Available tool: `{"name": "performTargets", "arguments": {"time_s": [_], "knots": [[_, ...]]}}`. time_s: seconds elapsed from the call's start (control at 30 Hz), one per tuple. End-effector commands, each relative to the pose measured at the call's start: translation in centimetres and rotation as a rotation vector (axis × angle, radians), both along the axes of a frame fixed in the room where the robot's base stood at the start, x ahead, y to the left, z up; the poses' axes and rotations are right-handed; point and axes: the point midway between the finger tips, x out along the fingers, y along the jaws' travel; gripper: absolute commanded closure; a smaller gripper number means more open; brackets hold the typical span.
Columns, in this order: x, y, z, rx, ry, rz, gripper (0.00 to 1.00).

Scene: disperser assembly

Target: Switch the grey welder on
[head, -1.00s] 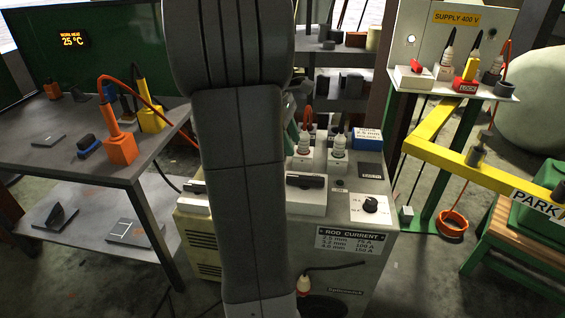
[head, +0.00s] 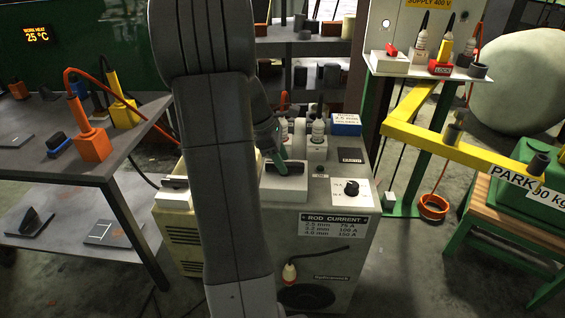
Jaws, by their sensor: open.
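The grey welder (head: 345,230) stands in the middle of the head view, with a rod current plate (head: 333,226) on its front. On its top is a white switch block (head: 284,187) with a black lever (head: 285,167). My gripper (head: 280,160) comes down from behind my arm and is right at the lever, pointing down. It is open. I cannot tell whether its fingers touch the lever or stand around it. My arm hides the welder's left part and much of the gripper.
A black knob (head: 351,188) and upright plugs (head: 318,138) sit on the welder's top near the gripper. A second black-handled block (head: 174,190) is left of my arm. A workbench (head: 60,165) stands left, a yellow beam (head: 450,150) right.

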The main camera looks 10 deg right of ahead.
Motion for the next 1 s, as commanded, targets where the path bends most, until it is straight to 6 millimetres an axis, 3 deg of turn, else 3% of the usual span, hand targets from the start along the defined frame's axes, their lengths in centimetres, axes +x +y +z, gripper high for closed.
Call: {"name": "performTargets", "arguments": {"time_s": [0.4, 0.63, 1.0], "knots": [[-0.10, -0.29, -0.73, 0.000, 0.000, 0.000, 0.56], [-0.10, -0.27, -0.72, 0.001, -0.001, -0.001, 0.99], [-0.06, -0.29, -0.51, 0.001, 0.002, -0.060, 0.99]]}}
